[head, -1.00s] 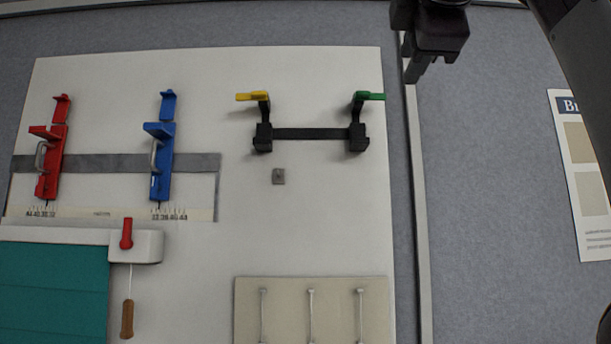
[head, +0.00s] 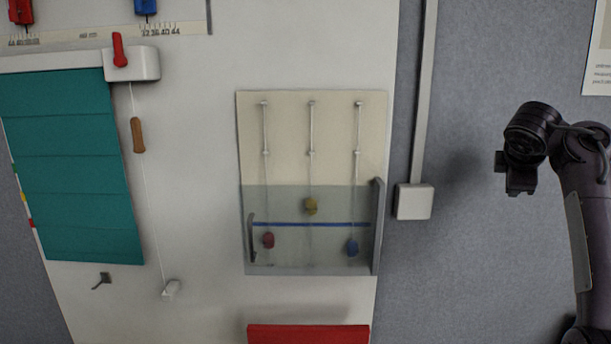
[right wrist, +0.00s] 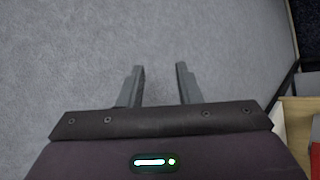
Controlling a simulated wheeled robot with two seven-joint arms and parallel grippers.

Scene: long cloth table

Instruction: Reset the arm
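My right arm (head: 585,215) stands at the right side of the head view, in front of grey cloth wall. Its gripper (head: 520,185) hangs at the arm's end, to the right of the white board and apart from it. In the right wrist view the two fingers of the right gripper (right wrist: 160,75) are spread apart with nothing between them, over grey cloth. My left gripper is in neither view.
The white board (head: 200,200) carries a teal blind (head: 70,165) with a corded wooden handle (head: 138,135), a panel with three rods (head: 312,125) and coloured weights, and a red block (head: 308,334). A white box (head: 414,201) sits right of the board.

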